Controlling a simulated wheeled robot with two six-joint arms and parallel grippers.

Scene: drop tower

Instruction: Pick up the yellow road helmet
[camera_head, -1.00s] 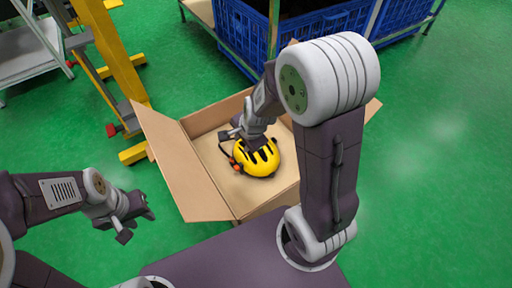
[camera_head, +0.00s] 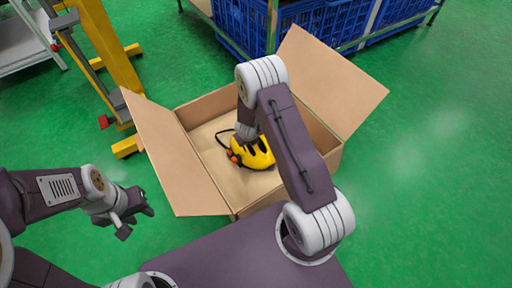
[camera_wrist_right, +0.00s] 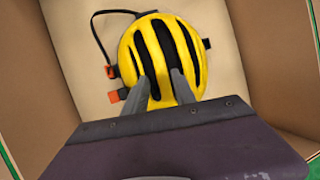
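The yellow road helmet (camera_head: 257,155), with black vents, lies in the open cardboard box (camera_head: 188,178), partly hidden by my right arm. In the right wrist view the helmet (camera_wrist_right: 163,57) shows from above, with a black strap and orange buckle parts at its left. My right gripper (camera_wrist_right: 159,75) is over the helmet's near part, its two fingers apart with yellow shell visible between them. I cannot tell whether the tips touch it. In the head view my right gripper is mostly hidden behind its arm. My left gripper (camera_head: 138,218) is open and empty, left of the box.
Blue crates (camera_head: 240,28) on a rack stand behind the box. A yellow frame (camera_head: 104,50) stands at the back left. The green floor at right is clear.

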